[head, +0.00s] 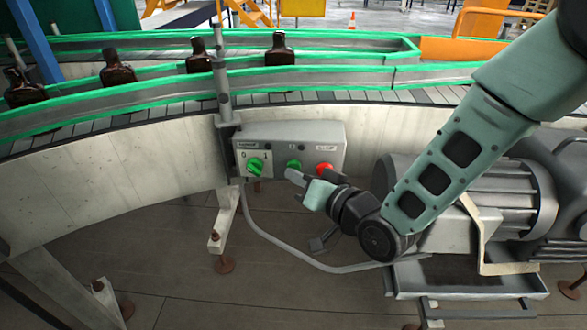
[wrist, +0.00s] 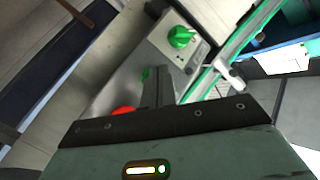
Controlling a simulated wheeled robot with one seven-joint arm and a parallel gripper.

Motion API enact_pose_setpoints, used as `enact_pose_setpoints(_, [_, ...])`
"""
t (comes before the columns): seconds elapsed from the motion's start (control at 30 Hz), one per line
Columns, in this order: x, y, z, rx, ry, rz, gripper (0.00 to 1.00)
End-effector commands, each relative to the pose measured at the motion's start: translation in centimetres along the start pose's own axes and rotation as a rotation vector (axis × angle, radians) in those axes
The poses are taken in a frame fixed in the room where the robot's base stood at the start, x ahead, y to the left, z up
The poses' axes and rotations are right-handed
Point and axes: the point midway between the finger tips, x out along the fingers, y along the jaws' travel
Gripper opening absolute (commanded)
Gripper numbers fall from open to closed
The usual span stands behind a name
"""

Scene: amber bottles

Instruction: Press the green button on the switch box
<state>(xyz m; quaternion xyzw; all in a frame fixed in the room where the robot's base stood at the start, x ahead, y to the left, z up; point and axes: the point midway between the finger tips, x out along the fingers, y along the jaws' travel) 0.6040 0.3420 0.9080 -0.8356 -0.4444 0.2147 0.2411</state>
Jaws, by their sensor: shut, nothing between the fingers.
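The grey switch box (head: 310,136) is mounted on the side of the conveyor, and it also shows in the wrist view (wrist: 185,55). Its green button (head: 294,162) sits between a green rotary knob (head: 255,166) on the left and a red button (head: 324,168) on the right. My gripper (head: 292,175) is shut and empty, its tip just below the green button in the head view; I cannot tell if it touches. In the wrist view the shut fingers (wrist: 157,85) partly hide the green button (wrist: 145,74). The knob (wrist: 180,37) and red button (wrist: 123,111) show there too.
The curved conveyor (head: 120,150) with green rails runs behind the box and carries several amber bottles (head: 279,50). A vertical post (head: 222,80) stands at the box's left edge. A grey motor (head: 500,200) lies right of the box, and a grey cable (head: 290,250) hangs below.

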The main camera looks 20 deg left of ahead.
Motion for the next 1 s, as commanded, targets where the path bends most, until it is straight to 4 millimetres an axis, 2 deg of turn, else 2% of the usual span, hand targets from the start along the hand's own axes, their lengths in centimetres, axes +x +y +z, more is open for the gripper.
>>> enact_pose_setpoints(0.67, [0.33, 0.25, -0.29, 0.000, 0.002, 0.000, 0.00])
enact_pose_setpoints(1.0, [-0.56, -0.42, 0.39, 0.001, 0.002, 0.000, 0.00])
